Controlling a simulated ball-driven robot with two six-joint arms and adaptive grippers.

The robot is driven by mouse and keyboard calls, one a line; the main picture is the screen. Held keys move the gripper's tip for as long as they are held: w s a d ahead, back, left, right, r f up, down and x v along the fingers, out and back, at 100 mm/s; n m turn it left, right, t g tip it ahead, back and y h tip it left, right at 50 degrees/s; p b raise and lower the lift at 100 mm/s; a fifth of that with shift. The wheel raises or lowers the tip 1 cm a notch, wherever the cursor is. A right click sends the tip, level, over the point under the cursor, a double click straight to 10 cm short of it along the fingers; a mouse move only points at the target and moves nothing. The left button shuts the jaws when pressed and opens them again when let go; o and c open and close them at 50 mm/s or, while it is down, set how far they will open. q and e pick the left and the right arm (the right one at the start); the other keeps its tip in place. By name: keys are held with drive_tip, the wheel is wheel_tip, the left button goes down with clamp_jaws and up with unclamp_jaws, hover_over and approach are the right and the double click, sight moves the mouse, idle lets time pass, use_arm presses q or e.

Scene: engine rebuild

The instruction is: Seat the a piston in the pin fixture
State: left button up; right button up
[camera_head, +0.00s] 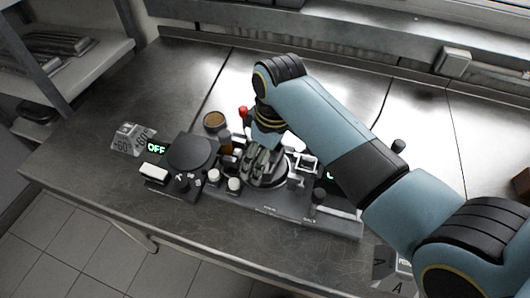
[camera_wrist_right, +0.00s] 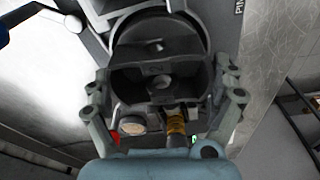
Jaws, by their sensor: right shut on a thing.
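My right gripper (camera_head: 262,170) is low over the middle of the dark fixture base (camera_head: 290,207). In the right wrist view my right gripper (camera_wrist_right: 160,78) has a finger on each side of a dark grey, round, hollow part, which looks like the piston (camera_wrist_right: 158,88). It is shut on this part. A round dark face with a small central hole (camera_wrist_right: 157,42) shows just beyond; I cannot tell whether it belongs to the piston or the fixture. The lettering "PIN" is beside it. Whether the piston touches the fixture is hidden. My left gripper is not in view.
A black device (camera_head: 190,155) with a round top and a green "OFF" display stands left of the fixture. A brown-topped container (camera_head: 214,120) and a red-topped item (camera_head: 243,111) are behind. A "60°" block (camera_head: 130,138) stands far left. The bench's front left is clear.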

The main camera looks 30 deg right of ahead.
idle(0.4)
drive_tip(key=o, duration=1.2)
drive_tip(key=shift+r, duration=3.1)
drive_tip(key=shift+f, duration=0.1)
